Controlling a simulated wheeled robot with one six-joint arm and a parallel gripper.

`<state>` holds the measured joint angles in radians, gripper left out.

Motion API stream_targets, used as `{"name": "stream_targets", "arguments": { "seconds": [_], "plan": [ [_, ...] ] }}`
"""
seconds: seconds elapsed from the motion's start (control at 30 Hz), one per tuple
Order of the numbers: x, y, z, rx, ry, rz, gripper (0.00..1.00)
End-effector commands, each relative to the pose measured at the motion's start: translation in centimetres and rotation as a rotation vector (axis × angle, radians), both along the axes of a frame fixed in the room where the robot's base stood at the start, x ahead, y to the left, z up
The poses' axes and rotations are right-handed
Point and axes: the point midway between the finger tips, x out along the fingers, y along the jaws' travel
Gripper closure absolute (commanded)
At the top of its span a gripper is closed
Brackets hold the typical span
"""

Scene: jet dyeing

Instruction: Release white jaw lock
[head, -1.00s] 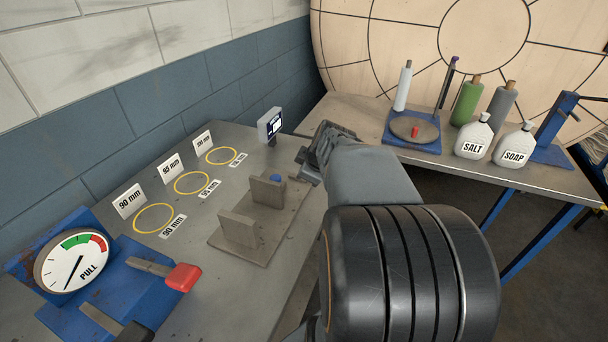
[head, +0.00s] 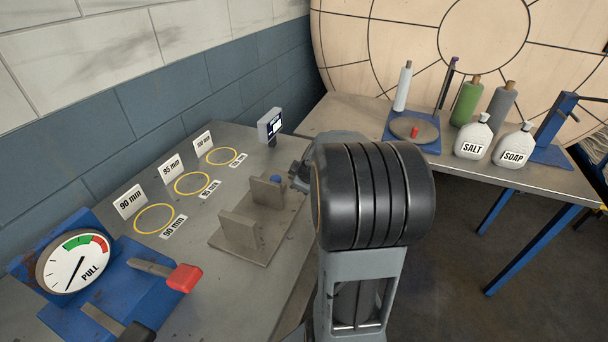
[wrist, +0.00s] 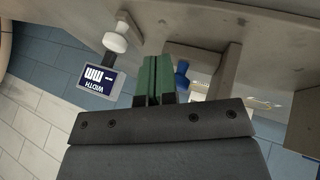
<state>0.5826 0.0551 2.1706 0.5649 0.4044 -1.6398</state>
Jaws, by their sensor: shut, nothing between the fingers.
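A white knob (wrist: 116,38) on a short stem shows in the wrist view, beside the width display (wrist: 99,83). I cannot make out the white knob in the head view. My gripper (wrist: 153,62) has green fingers, shut together with nothing between them. In the wrist view its tips lie between the white knob on the left and a blue knob (wrist: 182,72) on the right, apart from the white knob. In the head view my arm hides most of the gripper. The blue knob (head: 276,179) sits by the far upright plate (head: 267,193) of the jaw fixture.
The near upright plate (head: 238,232) stands on the fixture base. Yellow rings (head: 153,218) with size cards lie to the left. A pull gauge (head: 75,262) with a red-handled lever (head: 184,277) is at front left.

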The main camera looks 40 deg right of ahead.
Motion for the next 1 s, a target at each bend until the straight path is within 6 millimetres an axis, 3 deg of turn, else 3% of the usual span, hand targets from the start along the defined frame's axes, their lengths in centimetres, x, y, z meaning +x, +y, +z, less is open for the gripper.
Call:
{"name": "stream_targets", "arguments": {
  "seconds": [0.07, 0.4, 1.0],
  "plan": [
    [0.7, -0.1, -1.3, 0.002, 0.005, 0.0, 1.0],
    [2.8, -2.9, -1.3, 0.0, 0.001, -0.001, 1.0],
    [3.2, -3.1, -1.7, 0.0, 0.0, 0.015, 1.0]
  ]
}}
